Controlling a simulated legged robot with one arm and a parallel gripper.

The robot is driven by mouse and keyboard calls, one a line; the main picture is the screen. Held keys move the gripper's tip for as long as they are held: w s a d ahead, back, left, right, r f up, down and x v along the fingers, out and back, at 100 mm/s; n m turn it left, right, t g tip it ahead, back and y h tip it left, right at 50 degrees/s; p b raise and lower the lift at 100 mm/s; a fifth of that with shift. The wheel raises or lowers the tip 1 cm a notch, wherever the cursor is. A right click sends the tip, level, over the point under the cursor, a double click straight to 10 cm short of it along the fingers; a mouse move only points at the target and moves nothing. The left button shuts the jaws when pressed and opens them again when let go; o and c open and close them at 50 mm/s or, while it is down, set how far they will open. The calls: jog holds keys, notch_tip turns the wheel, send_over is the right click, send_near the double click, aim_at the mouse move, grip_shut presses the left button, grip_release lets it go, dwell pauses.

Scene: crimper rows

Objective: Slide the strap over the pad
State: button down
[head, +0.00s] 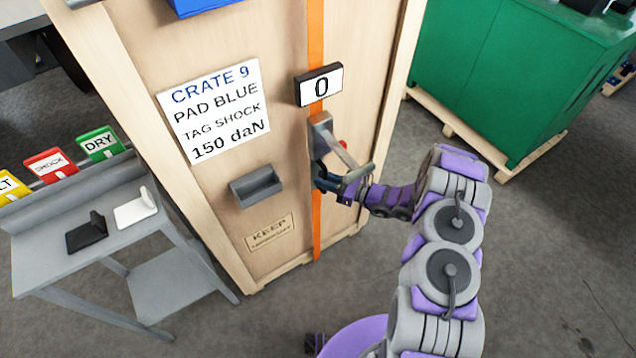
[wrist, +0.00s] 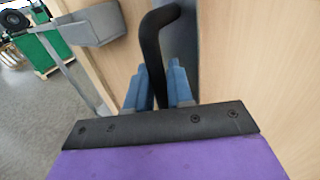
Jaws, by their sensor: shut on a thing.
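The orange strap (head: 316,232) runs straight down the face of the wooden crate. The blue pad (head: 207,6) sits at the top of the crate face, cut off by the picture edge, left of the strap and apart from it. A metal ratchet (head: 321,128) sits on the strap at mid height, with a lever sticking out. My gripper (head: 330,184) is at the lower part of the ratchet. In the wrist view, my gripper's blue fingers (wrist: 158,88) are shut on a dark bent handle (wrist: 153,45). The strap cannot be made out there.
A display (head: 319,87) reading 0 is above the ratchet. A label (head: 213,110) reads CRATE 9, PAD BLUE, TAG SHOCK, 150 daN. A small grey bin (head: 257,187) is on the crate.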

jog(key=w+d, duration=0.6)
jog(key=d, duration=0.2)
jog(key=shift+d+r+b, duration=0.15)
jog(key=shift+d+b, duration=0.25)
jog(key=shift+b, duration=0.05)
jog(key=c, duration=1.2)
grip_release()
jog(key=shift+w, duration=0.15)
jog(key=shift+o, duration=0.2)
jog(key=shift+d, duration=0.15)
jog(key=shift+d, duration=0.1)
jog(key=p+v, duration=0.1)
jog(key=v, duration=1.6)
jog(key=shift+d+f+p, duration=0.2)
jog(key=shift+f+p, duration=0.05)
jog(key=shift+p, duration=0.1)
